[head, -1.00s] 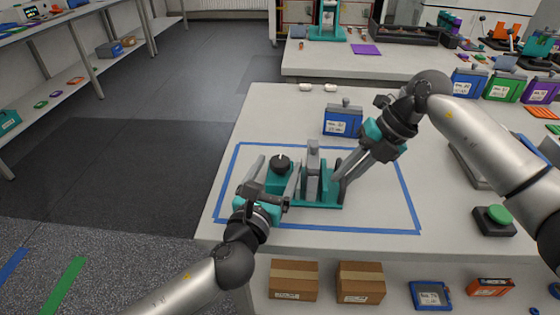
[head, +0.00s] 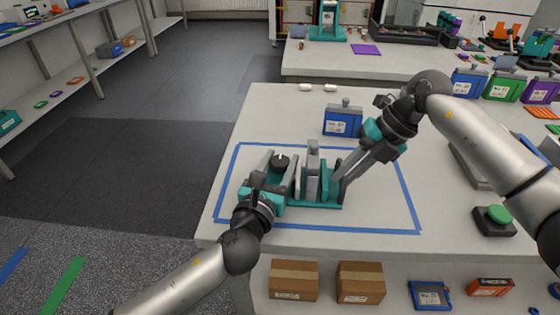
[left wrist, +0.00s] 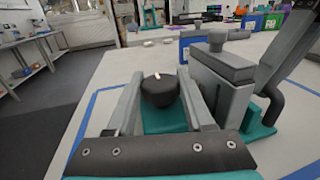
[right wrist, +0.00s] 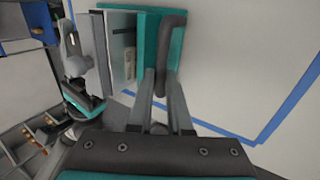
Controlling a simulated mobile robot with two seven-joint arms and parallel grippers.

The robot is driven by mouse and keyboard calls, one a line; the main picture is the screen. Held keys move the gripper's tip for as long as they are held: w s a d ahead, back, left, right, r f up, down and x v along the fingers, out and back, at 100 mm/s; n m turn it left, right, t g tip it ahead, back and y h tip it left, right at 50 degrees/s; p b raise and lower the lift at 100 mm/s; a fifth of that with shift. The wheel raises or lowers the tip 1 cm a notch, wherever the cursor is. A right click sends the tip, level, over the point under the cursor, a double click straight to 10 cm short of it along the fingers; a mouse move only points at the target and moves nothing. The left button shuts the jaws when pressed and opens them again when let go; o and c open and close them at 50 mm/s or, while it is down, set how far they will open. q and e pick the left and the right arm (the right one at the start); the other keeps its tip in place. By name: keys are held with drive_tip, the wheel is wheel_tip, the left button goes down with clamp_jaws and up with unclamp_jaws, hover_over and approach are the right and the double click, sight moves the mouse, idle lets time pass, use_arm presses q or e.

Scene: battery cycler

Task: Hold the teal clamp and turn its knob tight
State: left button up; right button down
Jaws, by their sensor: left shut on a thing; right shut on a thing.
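The teal clamp (head: 325,192) stands on the white table inside a blue tape outline, with a grey cell-like block (head: 312,172) between its plates. Its black round knob (head: 281,161), with a white mark, is at the left end. My left gripper (head: 282,166) is shut on the knob; in the left wrist view the knob (left wrist: 160,91) sits between the two grey fingers. My right gripper (head: 343,180) is shut on the dark bar handle at the clamp's right end. That handle (right wrist: 174,42) also shows in the right wrist view, partly hidden by the fingers.
A blue labelled battery case (head: 342,121) stands behind the clamp, with two small white pieces (head: 318,87) behind it. A green push button (head: 494,217) is at the right. Cardboard boxes (head: 293,280) lie on the shelf below. The tabletop front right of the clamp is bare.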

use_arm(q)
clamp_jaws()
drive_tip(key=shift+m+h, duration=0.3)
drive_tip(key=shift+h, duration=0.2)
drive_tip(key=m+g+h, duration=0.1)
drive_tip(key=m+h, duration=0.1)
drive_tip(key=h, duration=0.1)
drive_tip(key=shift+w+a+m+g+h, duration=0.1)
drive_tip(key=shift+m+g+h, duration=0.3)
drive_tip(key=m+g+h, duration=0.4)
drive_tip(key=h, duration=0.1)
drive_tip(key=shift+g, duration=0.4)
drive_tip(key=m+g+h, duration=0.2)
drive_tip(key=m+g, duration=0.1)
drive_tip(key=g, duration=0.1)
drive_tip(key=m+g+h, duration=0.2)
drive_tip(key=m+g, duration=0.1)
drive_tip(key=g, duration=0.1)
drive_tip(key=shift+f+m+g, duration=0.1)
drive_tip(key=shift+m+g, duration=0.5)
drive_tip(key=shift+g, duration=0.3)
drive_tip(key=shift+s+m+g, duration=0.2)
drive_tip(key=shift+m+g, duration=0.4)
drive_tip(key=shift+g, duration=0.3)
